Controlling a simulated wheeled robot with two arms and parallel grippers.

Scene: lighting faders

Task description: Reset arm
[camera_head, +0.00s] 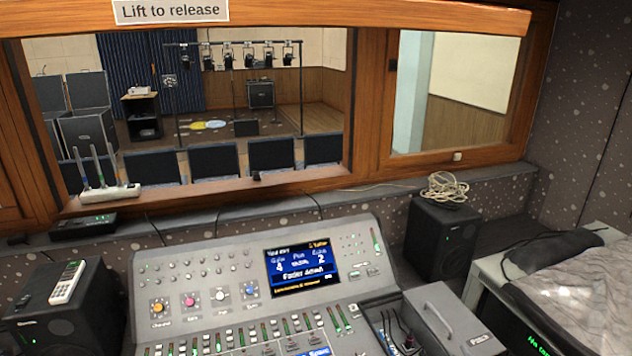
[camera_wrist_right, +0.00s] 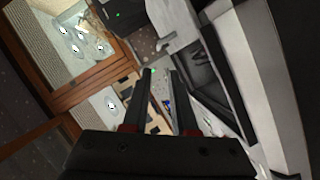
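Neither of my arms shows in the head view, so my left gripper is not in view. My right gripper (camera_wrist_right: 160,76) shows in the right wrist view, with its two dark fingers apart and nothing between them. The view past the fingers is tilted and shows wooden window framing on the left and pale and dark surfaces on the right. In the head view the lighting console (camera_head: 205,300) stands at the lower middle, with its lit blue screen (camera_head: 303,264), coloured knobs and rows of faders. No gripper touches it in that view.
A black speaker (camera_head: 440,238) with a coiled cable (camera_head: 445,187) on top stands right of the console. Another speaker (camera_head: 65,315) with a white remote (camera_head: 67,282) is at left. An open grey box (camera_head: 452,318) sits at the console's right. A wood-framed window is behind.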

